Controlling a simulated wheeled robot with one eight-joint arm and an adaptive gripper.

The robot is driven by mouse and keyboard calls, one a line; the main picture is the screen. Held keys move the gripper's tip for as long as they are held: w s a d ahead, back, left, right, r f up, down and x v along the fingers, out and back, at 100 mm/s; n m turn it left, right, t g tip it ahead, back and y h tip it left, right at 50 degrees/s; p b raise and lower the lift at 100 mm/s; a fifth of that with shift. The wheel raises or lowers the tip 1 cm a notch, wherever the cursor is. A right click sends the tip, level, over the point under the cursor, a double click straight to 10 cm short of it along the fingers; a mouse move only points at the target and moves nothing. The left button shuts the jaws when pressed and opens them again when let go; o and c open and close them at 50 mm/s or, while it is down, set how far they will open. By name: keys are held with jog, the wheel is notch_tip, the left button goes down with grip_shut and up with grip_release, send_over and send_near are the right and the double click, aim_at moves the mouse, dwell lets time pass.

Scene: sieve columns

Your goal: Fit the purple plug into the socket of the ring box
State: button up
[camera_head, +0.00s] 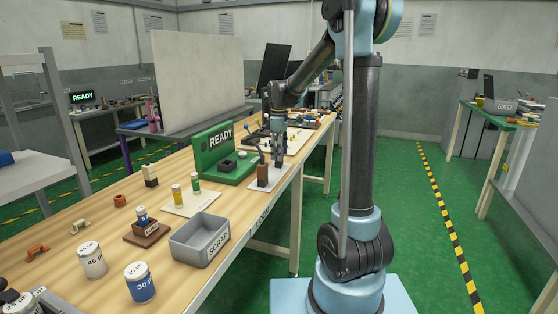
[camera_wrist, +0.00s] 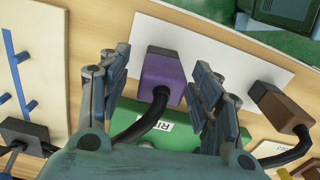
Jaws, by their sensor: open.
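My gripper (camera_wrist: 160,66) is open, with one finger on each side of the plug and a visible gap to each. A green box (camera_wrist: 127,112) with a white label starting "RI" shows behind the fingers; most of it is hidden and I see no socket on it. In the head view my gripper (camera_head: 278,145) points down over the bench, and I cannot make out the purple plug there.
The green READY unit (camera_head: 212,142) and grey scrap bin (camera_head: 199,240) stand nearer on the bench.

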jog(key=shift+f, duration=0.25)
jog(key=c, duration=1.2)
jog(key=shift+o, duration=0.2)
